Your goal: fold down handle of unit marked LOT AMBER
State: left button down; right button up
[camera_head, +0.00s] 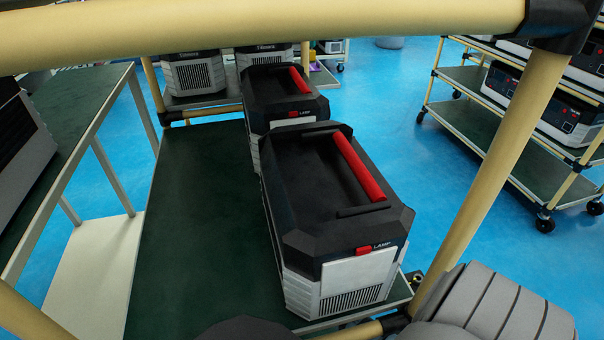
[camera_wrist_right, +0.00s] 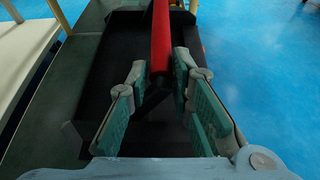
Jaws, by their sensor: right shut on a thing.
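A black-and-grey unit (camera_head: 310,190) with a red handle bar (camera_head: 358,168) stands on the green shelf in the head view. The bar runs along the right side of its top. A similar unit (camera_head: 268,92) with a red bar (camera_head: 300,80) stands behind it. My left gripper is not in view.
The green shelf (camera_head: 185,200) is clear left of the units. A beige tube frame (camera_head: 500,140) crosses the top and right side. A table (camera_head: 75,110) stands at left. A wheeled rack (camera_head: 480,115) with more units stands at right on blue floor.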

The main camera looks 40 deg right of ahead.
jog(key=shift+o, duration=0.4)
jog(key=shift+s+d+f+b, duration=0.3)
jog(key=shift+s+d+f, duration=0.1)
jog(key=shift+d, duration=0.1)
jog(key=shift+o, duration=1.2)
jog(key=shift+s+d+f, duration=0.35)
jog(key=shift+d+f, duration=0.2)
jog(key=shift+f, duration=0.1)
jog(key=o, duration=1.7)
jog(key=shift+w+r, duration=0.1)
jog(key=shift+s+a+r+p, duration=0.1)
jog(key=shift+s+a+p, duration=0.2)
jog(key=shift+s+p, duration=0.35)
jog(key=p+v, duration=0.1)
jog(key=v, duration=0.2)
jog(key=shift+s+d, duration=0.1)
jog(key=shift+s, duration=0.2)
jog(key=shift+w, duration=0.1)
jog(key=shift+w, duration=0.1)
